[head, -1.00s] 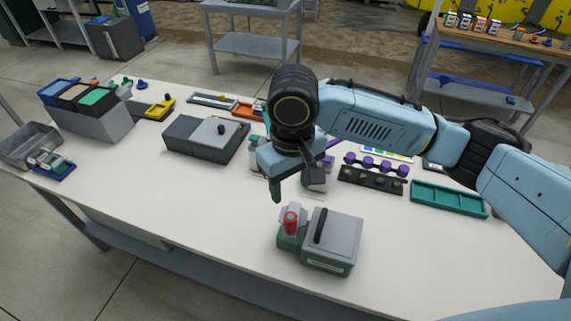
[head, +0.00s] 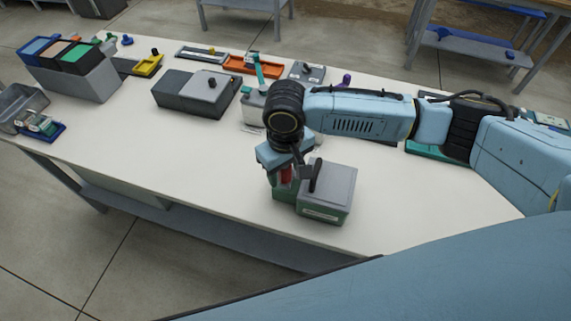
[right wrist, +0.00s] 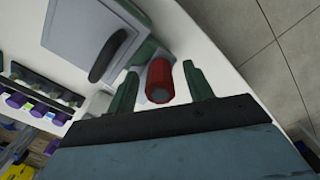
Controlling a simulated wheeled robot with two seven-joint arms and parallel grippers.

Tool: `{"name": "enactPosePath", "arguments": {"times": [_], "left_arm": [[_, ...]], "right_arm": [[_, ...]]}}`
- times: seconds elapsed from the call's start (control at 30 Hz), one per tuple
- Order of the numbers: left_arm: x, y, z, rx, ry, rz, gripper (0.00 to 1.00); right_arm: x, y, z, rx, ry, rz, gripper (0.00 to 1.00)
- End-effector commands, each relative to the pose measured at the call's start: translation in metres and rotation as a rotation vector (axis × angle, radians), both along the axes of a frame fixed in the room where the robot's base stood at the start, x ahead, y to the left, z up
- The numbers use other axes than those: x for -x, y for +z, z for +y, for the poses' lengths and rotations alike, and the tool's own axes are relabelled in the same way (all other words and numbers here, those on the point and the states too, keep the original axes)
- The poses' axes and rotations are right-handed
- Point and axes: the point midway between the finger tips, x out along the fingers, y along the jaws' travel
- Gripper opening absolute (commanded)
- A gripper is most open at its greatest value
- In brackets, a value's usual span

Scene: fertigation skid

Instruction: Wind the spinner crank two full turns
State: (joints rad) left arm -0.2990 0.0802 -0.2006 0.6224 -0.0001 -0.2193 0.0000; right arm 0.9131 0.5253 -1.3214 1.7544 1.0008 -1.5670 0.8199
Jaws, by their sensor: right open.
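The spinner (head: 325,210) is a green-based box with a grey lid and a black bar on the lid. It stands near the front edge of the white table. A red upright grip (head: 287,174), apparently the crank's handle, is at its left side. My right gripper (head: 286,178) is over that grip, pointing down and open. In the right wrist view the red grip (right wrist: 160,80) stands between the two green fingers of my gripper (right wrist: 162,76), with gaps visible on both sides. The grip's lower part is hidden in the head view. My left gripper is not in view.
A grey box with a black knob (head: 198,95) stands behind left. A bin with coloured compartments (head: 85,85) and a metal tray (head: 25,100) are at far left. An orange tray (head: 240,66) lies at the back. The table front left of the spinner is clear.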

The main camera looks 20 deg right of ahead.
Motion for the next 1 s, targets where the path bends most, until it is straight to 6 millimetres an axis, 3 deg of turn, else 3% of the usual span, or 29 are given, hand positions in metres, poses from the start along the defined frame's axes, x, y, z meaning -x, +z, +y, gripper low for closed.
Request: {"name": "enactPosePath", "arguments": {"times": [0.13, 0.5, 0.53, 0.63, 1.0], "left_arm": [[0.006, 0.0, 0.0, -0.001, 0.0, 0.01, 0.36], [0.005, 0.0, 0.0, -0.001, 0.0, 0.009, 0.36], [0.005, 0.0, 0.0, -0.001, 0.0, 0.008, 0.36], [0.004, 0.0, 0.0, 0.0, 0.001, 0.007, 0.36], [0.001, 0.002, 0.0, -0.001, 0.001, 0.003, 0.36]], "right_arm": [[0.0, 0.0, 0.0, 0.0, 0.0, 0.0, 0.51], [0.0, 0.0, 0.0, 0.0, 0.0, 0.001, 0.02], [0.0, 0.0, 0.0, 0.0, 0.0, 0.001, 0.25], [0.0, 0.0, 0.0, 0.0, 0.0, 0.001, 0.14], [-0.011, 0.001, 0.013, -0.001, 0.001, -0.001, 0.15]]}}
